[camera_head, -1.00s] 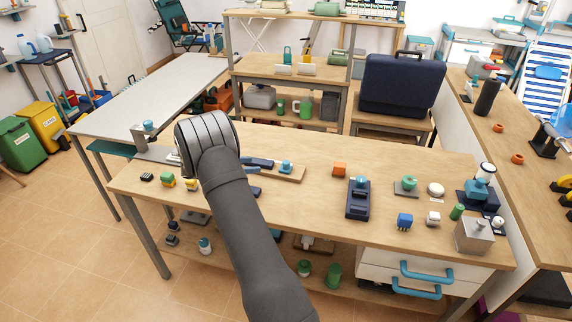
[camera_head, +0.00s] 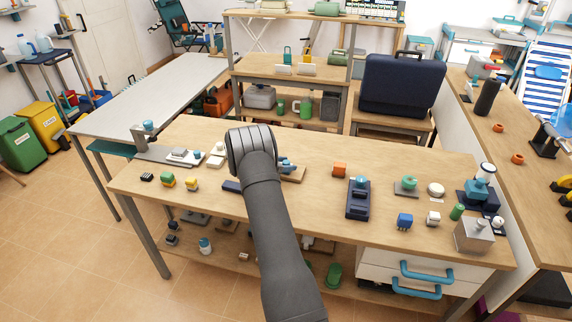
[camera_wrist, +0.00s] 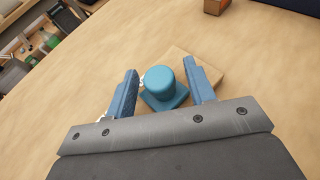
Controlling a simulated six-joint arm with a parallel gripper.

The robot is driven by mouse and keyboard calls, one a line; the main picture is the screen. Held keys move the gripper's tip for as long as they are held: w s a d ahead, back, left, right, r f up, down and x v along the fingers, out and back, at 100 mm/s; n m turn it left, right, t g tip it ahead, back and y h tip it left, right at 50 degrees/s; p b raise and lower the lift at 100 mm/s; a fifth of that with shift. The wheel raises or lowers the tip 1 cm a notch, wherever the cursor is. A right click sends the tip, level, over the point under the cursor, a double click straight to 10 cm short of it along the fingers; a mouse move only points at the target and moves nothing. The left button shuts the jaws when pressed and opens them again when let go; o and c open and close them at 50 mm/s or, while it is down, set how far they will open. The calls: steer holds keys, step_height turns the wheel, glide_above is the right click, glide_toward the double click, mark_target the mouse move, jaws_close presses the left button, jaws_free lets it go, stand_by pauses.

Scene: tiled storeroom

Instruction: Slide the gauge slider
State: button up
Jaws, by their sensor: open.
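A blue round knob on a square blue base (camera_wrist: 165,80) sits on a wooden board (camera_wrist: 205,68) in the wrist view. It looks like the slider, though no gauge marks are readable. My gripper (camera_wrist: 161,69) is open, with one blue finger on each side of the knob and visible gaps to it. In the head view the knob (camera_head: 287,166) and the board's right end (camera_head: 296,174) show just right of my wrist. My wrist hides the rest of the board and my fingers there.
The bench top behind the board is mostly clear.

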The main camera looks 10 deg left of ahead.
steer(key=shift+w+d, duration=0.1)
jaws_close()
steer(key=shift+w+a, duration=0.1)
steer(key=shift+a, duration=1.6)
jaws_free()
steer(key=v, duration=1.7)
steer(key=shift+r, duration=0.2)
steer(key=x, duration=1.7)
steer(key=shift+d+f, duration=0.15)
steer(key=shift+f, duration=0.1)
